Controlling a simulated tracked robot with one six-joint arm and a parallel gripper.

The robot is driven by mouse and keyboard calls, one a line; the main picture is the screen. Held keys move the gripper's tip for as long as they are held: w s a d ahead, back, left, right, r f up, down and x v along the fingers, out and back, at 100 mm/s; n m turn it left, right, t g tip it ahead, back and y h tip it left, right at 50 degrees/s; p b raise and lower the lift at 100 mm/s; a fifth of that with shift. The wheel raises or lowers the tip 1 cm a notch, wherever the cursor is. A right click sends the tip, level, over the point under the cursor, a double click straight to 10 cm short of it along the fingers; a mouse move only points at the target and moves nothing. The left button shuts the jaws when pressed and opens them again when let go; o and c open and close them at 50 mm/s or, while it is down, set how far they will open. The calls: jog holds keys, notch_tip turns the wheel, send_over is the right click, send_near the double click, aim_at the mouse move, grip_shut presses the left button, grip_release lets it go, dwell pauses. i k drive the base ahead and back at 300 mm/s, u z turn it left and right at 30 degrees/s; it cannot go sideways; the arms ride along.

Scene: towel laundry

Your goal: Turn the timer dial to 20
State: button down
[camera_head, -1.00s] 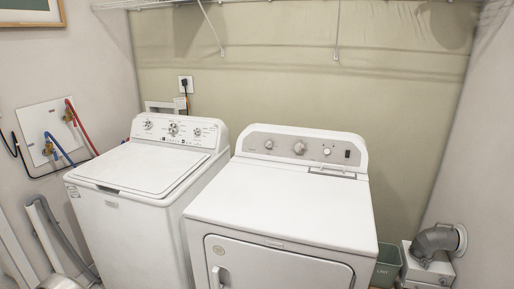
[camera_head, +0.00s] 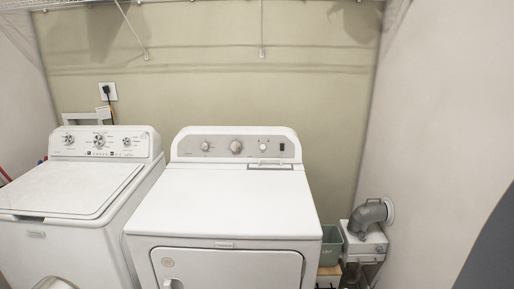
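A white dryer (camera_head: 222,207) stands in the middle, with a grey control panel along its back. The panel has a large round silver dial (camera_head: 236,147) in the middle, a smaller knob (camera_head: 205,146) to its left and a small knob (camera_head: 263,146) to its right. A dark switch (camera_head: 282,147) is at the panel's right end. The markings are too small to read, so I cannot tell which dial is the timer or its setting. My gripper is not in view.
A white washer (camera_head: 65,190) with several knobs stands close on the left. A green bin (camera_head: 330,245) and a grey vent elbow (camera_head: 366,218) are right of the dryer. A dark shape (camera_head: 492,255) shows at the lower right edge.

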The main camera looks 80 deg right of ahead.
aim_at(236, 146)
jog(key=z, duration=2.35)
jog(key=k, duration=0.65)
jog(key=u, duration=0.4)
jog(key=i, duration=0.95)
jog(key=u, duration=0.2)
